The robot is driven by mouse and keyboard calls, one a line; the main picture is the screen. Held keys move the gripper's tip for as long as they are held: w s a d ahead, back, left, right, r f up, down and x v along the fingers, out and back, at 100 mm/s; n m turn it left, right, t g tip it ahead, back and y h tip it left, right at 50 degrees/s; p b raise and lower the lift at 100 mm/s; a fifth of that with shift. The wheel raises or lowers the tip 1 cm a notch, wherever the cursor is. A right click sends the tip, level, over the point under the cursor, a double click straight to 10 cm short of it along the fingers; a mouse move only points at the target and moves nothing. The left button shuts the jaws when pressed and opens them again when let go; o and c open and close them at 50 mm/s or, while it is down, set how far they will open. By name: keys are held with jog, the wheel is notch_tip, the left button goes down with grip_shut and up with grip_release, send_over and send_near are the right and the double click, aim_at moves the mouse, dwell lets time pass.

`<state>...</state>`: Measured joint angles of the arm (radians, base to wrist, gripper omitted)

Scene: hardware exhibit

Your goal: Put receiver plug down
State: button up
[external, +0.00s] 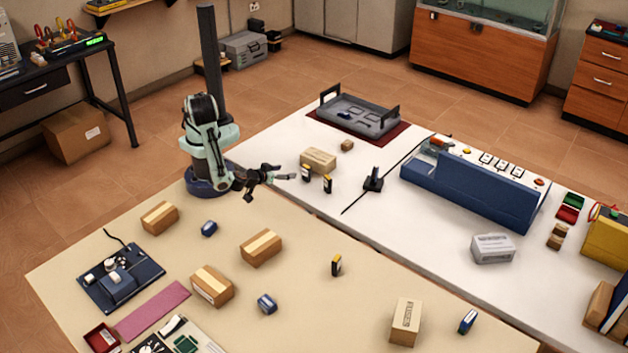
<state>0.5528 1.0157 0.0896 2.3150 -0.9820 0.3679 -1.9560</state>
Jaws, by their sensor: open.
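My gripper (285,173) is open, its fingers pointing right above the white table section near the seam with the beige one. Nothing shows between the fingers. A similar piece (336,265) stands on the beige section. A dark stand-like piece (373,180) is upright farther right. I cannot tell which of these, if any, is the receiver plug. Whether the gripper touches the nearest piece is too small to tell.
Cardboard boxes (261,248) and small blue boxes (209,228) are scattered on the beige section. A brown box (318,160) lies behind the gripper. A grey tray (376,124) and a long blue console (465,192) occupy the white section. Free room lies around the central seam.

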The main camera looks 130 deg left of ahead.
jog(key=s+d+r+m+h, duration=0.4)
jog(key=s+r+m+h, duration=0.1)
jog(key=r+m, duration=0.3)
jog(key=s+d+r+m+h, duration=0.5)
jog(key=s+r+m+h, duration=0.1)
jog(key=r+m+h, duration=0.1)
notch_tip(320, 180, up, 2)
jog(key=shift+s+d+r+m+h, duration=0.15)
jog(key=shift+s+m+h, duration=0.2)
jog(key=shift+m, duration=0.55)
jog(key=shift+w, duration=0.1)
